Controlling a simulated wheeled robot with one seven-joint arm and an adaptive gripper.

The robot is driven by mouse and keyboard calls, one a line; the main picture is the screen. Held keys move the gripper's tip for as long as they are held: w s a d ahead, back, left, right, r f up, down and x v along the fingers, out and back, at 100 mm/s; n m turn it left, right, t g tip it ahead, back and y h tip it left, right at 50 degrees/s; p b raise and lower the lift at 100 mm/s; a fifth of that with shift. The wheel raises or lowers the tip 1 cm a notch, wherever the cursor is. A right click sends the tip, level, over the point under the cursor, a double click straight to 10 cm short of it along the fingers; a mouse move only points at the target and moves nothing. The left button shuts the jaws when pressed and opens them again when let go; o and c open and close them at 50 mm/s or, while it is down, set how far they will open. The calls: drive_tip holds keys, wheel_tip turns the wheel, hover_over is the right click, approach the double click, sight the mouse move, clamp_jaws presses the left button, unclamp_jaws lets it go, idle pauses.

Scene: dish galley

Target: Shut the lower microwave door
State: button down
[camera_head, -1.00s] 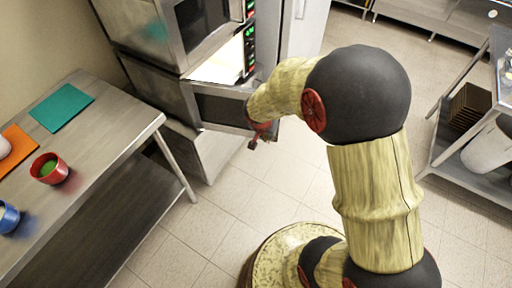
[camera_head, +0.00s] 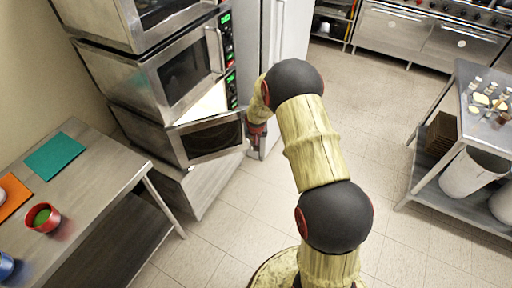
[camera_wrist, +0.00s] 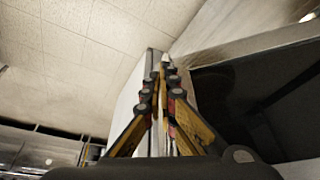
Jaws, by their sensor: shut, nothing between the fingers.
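The lower microwave (camera_head: 143,129) sits beneath another microwave in the stack at left. Its door (camera_head: 196,157), steel with a dark window, stands partly open, hinged at its left side. A bright white strip of the interior (camera_head: 205,106) shows above the door. My gripper (camera_head: 256,133) is at the door's free right edge in the head view; its fingertips are small and partly hidden there. In the wrist view my gripper (camera_wrist: 165,68) is shut and empty, with the door's dark window (camera_wrist: 240,85) close on its right. I cannot tell whether the fingers touch the door.
The upper microwave (camera_head: 165,70) is closed. A tall pale cabinet (camera_head: 283,38) stands right behind my gripper. A steel table (camera_head: 100,165) with a teal mat (camera_head: 55,155) and red cup (camera_head: 42,217) is at left. A steel cart (camera_head: 474,85) is at right. Floor between is clear.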

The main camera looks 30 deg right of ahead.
drive_tip(key=w+n+y+b, duration=0.1)
drive_tip(key=w+n, duration=0.3)
drive_tip(key=w, duration=2)
drive_tip(key=shift+w+d+n+y+b, duration=0.3)
drive_tip(key=shift+n+y+b, duration=0.1)
drive_tip(key=shift+b, duration=0.15)
drive_tip(key=shift+a, duration=0.1)
